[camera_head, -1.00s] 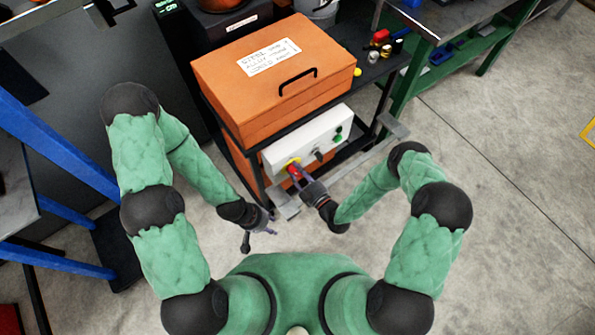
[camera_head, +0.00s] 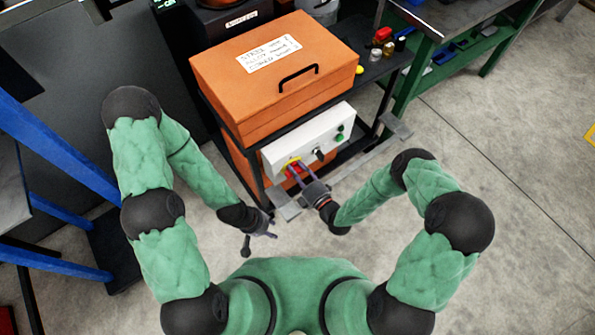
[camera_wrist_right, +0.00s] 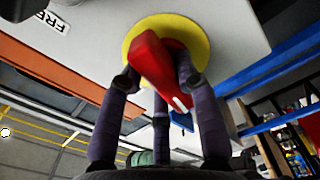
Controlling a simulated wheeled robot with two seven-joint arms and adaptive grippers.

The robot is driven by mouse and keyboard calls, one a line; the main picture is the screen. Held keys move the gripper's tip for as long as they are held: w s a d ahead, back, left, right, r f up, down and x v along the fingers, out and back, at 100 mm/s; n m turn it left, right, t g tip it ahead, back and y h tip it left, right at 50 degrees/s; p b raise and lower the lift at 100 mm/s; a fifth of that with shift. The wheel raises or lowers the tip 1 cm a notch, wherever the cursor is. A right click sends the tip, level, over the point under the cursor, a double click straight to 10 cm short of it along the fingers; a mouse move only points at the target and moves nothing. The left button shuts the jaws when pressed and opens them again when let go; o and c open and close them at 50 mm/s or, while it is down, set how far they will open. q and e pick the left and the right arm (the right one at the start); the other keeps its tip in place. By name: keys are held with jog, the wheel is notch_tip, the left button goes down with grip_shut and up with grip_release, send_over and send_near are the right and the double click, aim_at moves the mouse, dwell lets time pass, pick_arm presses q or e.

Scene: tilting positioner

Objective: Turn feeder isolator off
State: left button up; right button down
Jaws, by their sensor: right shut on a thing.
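The feeder isolator is a red rotary handle (camera_wrist_right: 158,68) on a yellow round plate (camera_wrist_right: 203,45), on the front of a white control panel (camera_head: 310,142). In the right wrist view the handle sits tilted between the fingers of my right gripper (camera_wrist_right: 160,85), which are shut on it. In the head view my right gripper (camera_head: 297,176) reaches the handle (camera_head: 292,170) at the panel's left end, partly covering it. My left gripper (camera_head: 268,236) hangs empty, low and left of the panel; its fingers are too small to judge.
The panel also carries a black knob (camera_head: 318,153) and green buttons (camera_head: 339,135). An orange box (camera_head: 275,85) stands above it. A grey foot bar (camera_head: 350,172) runs below the panel. A green bench (camera_head: 440,60) stands at right. The floor at right is clear.

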jog(key=shift+n+b, duration=0.4)
jog(key=shift+n, duration=0.9)
jog(key=shift+s, duration=0.1)
jog(key=c, duration=0.9)
grip_release()
jog(key=v, duration=1.2)
jog(key=shift+a, duration=0.1)
